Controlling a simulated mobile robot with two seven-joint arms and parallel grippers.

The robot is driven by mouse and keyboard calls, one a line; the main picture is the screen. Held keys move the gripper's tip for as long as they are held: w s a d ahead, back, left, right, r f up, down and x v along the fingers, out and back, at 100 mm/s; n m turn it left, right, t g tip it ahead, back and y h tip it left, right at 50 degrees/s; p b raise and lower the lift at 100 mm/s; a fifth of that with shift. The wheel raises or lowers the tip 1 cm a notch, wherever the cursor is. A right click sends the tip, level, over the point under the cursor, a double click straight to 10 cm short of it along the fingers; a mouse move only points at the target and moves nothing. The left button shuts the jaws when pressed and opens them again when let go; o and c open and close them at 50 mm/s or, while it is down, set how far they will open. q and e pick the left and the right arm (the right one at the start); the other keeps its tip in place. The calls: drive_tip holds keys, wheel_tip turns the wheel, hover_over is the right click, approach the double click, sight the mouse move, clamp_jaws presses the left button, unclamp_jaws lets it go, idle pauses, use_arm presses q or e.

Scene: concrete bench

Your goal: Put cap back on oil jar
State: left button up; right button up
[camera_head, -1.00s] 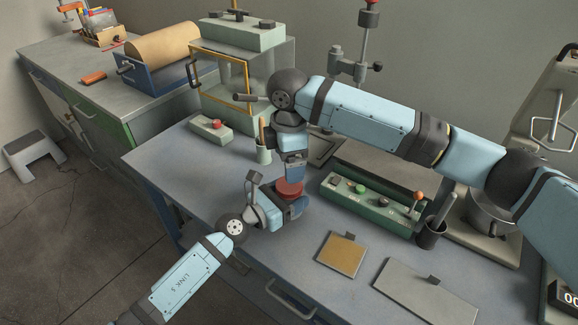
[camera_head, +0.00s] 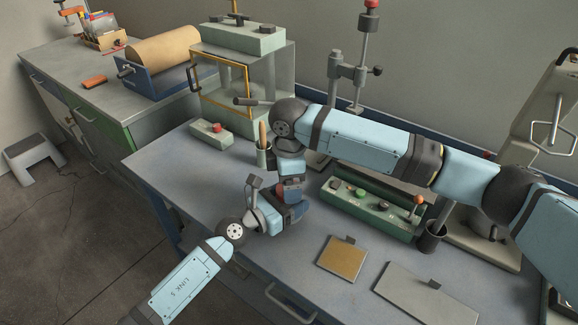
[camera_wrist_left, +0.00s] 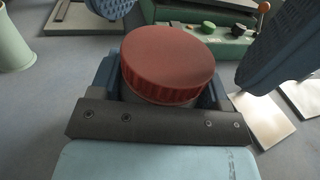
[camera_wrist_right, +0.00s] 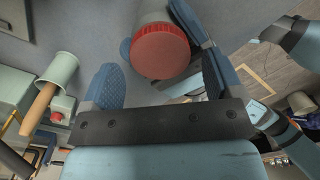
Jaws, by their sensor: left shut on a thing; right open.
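The oil jar's pale body (camera_wrist_right: 153,12) stands in the jaws of my left gripper (camera_head: 284,210), which is shut on it. The red ribbed cap (camera_wrist_left: 168,62) sits on top of the jar; I cannot tell whether it is tightened. My right gripper (camera_head: 291,189) is open above the jar, and it hides most of the cap in the head view. In the right wrist view the cap (camera_wrist_right: 160,52) shows between and beyond the right fingers, which are apart from it on both sides.
A green control box (camera_head: 372,205) with knobs stands to the right. A pale cup (camera_head: 264,155) with a wooden handle in it is behind the grippers. A tan plate (camera_head: 342,259) and a grey plate (camera_head: 425,294) lie at front right. The left bench top (camera_head: 190,170) is clear.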

drive_tip(key=shift+f, duration=0.7)
drive_tip(key=c, duration=1)
drive_tip(key=shift+o, duration=0.2)
drive_tip(key=m, duration=0.4)
drive_tip(key=shift+m, duration=0.4)
drive_tip(key=o, duration=1.1)
drive_tip(key=shift+r, duration=0.1)
wheel_tip(320, 180, up, 12)
drive_tip(key=shift+f, duration=0.1)
